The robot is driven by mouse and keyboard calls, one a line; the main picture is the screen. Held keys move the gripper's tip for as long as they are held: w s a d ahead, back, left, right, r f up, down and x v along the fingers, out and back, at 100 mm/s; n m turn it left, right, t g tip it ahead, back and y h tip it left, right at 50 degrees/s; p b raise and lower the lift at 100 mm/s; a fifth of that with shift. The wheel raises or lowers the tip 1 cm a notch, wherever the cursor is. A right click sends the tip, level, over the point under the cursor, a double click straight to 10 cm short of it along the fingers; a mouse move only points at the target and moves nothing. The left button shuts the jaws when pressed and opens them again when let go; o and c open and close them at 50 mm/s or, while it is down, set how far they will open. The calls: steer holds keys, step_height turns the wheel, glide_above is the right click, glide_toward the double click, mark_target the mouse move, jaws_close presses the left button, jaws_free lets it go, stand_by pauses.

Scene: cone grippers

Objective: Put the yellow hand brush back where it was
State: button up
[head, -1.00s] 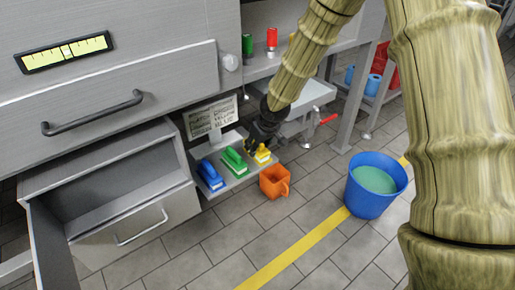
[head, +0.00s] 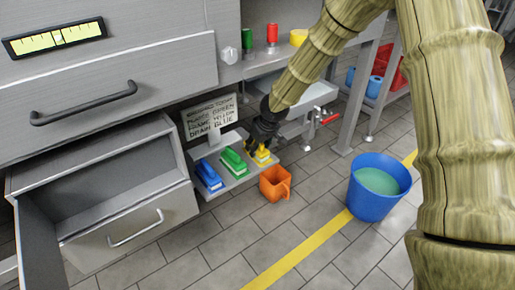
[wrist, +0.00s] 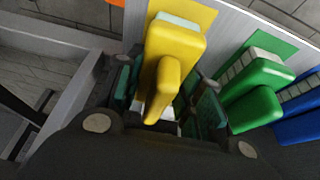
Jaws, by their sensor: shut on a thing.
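The yellow hand brush (head: 263,158) is at the right end of a low grey shelf, beside the green brush (head: 233,163) and the blue brush (head: 209,175). In the wrist view the yellow brush (wrist: 170,60) lies over a yellow patch (wrist: 192,12) on the shelf. I cannot tell whether its bristles touch the shelf. My gripper (head: 262,146) is above it, and its fingers (wrist: 165,110) are shut on the brush's handle. The green brush (wrist: 255,95) also shows to its right in the wrist view, on a green patch.
A sign (head: 210,118) stands behind the shelf (head: 237,182). An orange jug (head: 275,184) is on the floor just in front. An open drawer (head: 130,215) is at left. A blue bucket (head: 375,190) with green liquid stands at right. Floor between is clear.

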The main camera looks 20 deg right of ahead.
mark_target(262, 152)
steer(key=shift+f, duration=0.15)
steer(key=o, duration=1.3)
steer(key=shift+c, duration=0.2)
steer(key=shift+b, duration=0.7)
steer(key=p+v, duration=0.4)
steer(key=shift+w+a+r, duration=0.1)
steer(key=shift+a+r, duration=0.1)
steer(key=shift+r, duration=0.25)
steer(key=p+v, duration=0.3)
steer(key=v, duration=0.1)
steer(key=shift+a+r, duration=0.1)
steer(key=shift+r, duration=0.15)
steer(key=shift+p+v, duration=0.5)
steer(key=shift+v, duration=0.35)
